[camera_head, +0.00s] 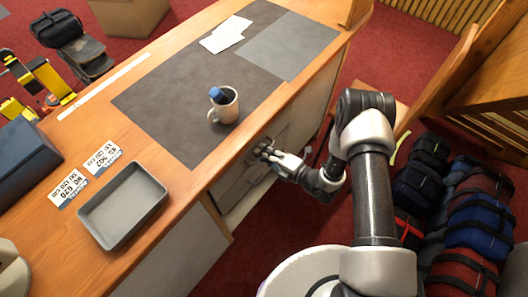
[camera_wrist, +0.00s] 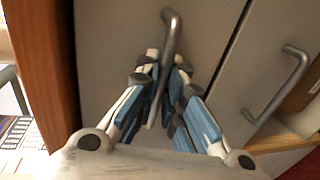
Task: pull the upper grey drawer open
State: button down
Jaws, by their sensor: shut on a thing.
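The upper grey drawer (camera_wrist: 112,40) fills the left and middle of the wrist view, beside the wooden desk edge. Its metal bar handle (camera_wrist: 172,32) runs between the fingers of my gripper (camera_wrist: 164,78), which are closed around it. The lower grey drawer (camera_wrist: 240,75) is to the right, with its own free bar handle (camera_wrist: 285,85). In the head view my gripper (camera_head: 268,155) reaches the grey drawer fronts (camera_head: 243,187) under the desk's near edge. The fingers and desk hide part of them, and I cannot tell whether the upper drawer stands out.
The wooden desk (camera_head: 190,182) carries a grey tray (camera_head: 122,205), a mug (camera_head: 224,106) and a dark mat (camera_head: 165,95). Rolled bags (camera_head: 470,220) lie on the red floor at the right. A wooden piece (camera_head: 380,100) stands behind my arm.

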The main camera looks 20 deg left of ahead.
jog(key=shift+d, duration=0.15)
jog(key=f+v, duration=0.2)
jog(key=v, duration=0.8)
jog(key=f+v, duration=0.2)
jog(key=v, duration=0.9)
jog(key=shift+s+d+f, duration=0.15)
jog(key=shift+s+d, duration=0.2)
jog(key=shift+d, duration=0.25)
jog(key=c, duration=2)
grip_release()
jog(key=shift+d, duration=0.1)
jog(key=v, duration=1.1)
jog(key=shift+s+d, duration=0.25)
jog(key=shift+d, duration=0.1)
